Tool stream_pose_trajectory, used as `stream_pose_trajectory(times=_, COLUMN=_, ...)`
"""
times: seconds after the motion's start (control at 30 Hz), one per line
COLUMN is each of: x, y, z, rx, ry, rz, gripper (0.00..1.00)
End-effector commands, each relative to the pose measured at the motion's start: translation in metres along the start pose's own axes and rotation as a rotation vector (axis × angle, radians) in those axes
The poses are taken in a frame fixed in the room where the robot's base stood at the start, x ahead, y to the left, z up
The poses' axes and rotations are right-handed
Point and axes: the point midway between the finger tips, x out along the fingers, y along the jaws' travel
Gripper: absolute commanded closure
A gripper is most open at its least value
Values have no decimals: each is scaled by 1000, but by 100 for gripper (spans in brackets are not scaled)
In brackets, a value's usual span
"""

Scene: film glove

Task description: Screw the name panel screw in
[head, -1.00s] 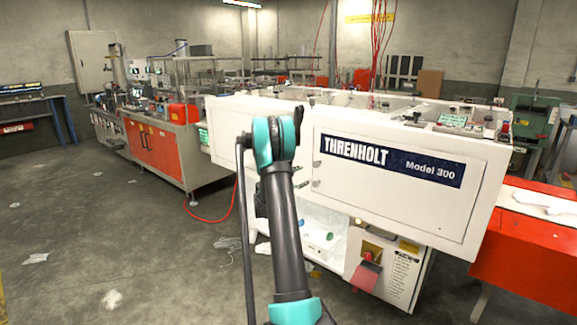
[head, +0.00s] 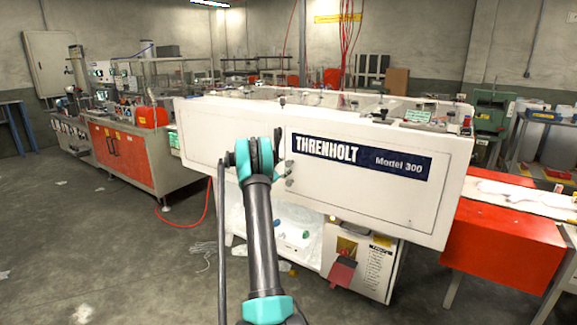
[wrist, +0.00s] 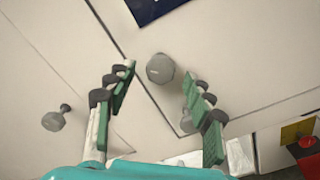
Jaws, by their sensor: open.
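The name panel (head: 427,197) is a white plate on the machine's front, with a dark blue "THRENHOLT Model 300" label (head: 362,158). Part of the label also shows at the top of the wrist view (wrist: 150,8). A grey, round-headed screw (wrist: 160,68) stands near a panel seam. In the wrist view, it appears between the fingertips of my open gripper (wrist: 159,74), with gaps on both sides. Its depth relative to the fingertips is unclear, as is how far it is seated. A second grey knob (wrist: 55,121) sticks out to the left. In the head view, my arm partly hides my gripper.
Below the panel is a red-and-yellow switch (head: 343,262) on the machine's lower box. A red conveyor section (head: 500,250) stands at the right. A long machine with orange doors (head: 118,150) is at the left. The grey floor in front is mostly clear.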

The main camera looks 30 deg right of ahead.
Motion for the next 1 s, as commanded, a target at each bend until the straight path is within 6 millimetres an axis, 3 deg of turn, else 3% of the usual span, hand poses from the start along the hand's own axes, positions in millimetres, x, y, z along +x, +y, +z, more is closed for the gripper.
stream_pose_trajectory(times=0.1, x=20, y=-1, z=0, rx=0, ry=-1, rz=-2, gripper=47)
stream_pose_trajectory(times=0.3, x=37, y=0, z=0, rx=0, ry=0, rz=0, gripper=47)
stream_pose_trajectory(times=0.67, x=40, y=0, z=0, rx=0, ry=0, rz=0, gripper=49)
stream_pose_trajectory(times=1.0, x=40, y=0, z=0, rx=0, ry=0, rz=-1, gripper=91)
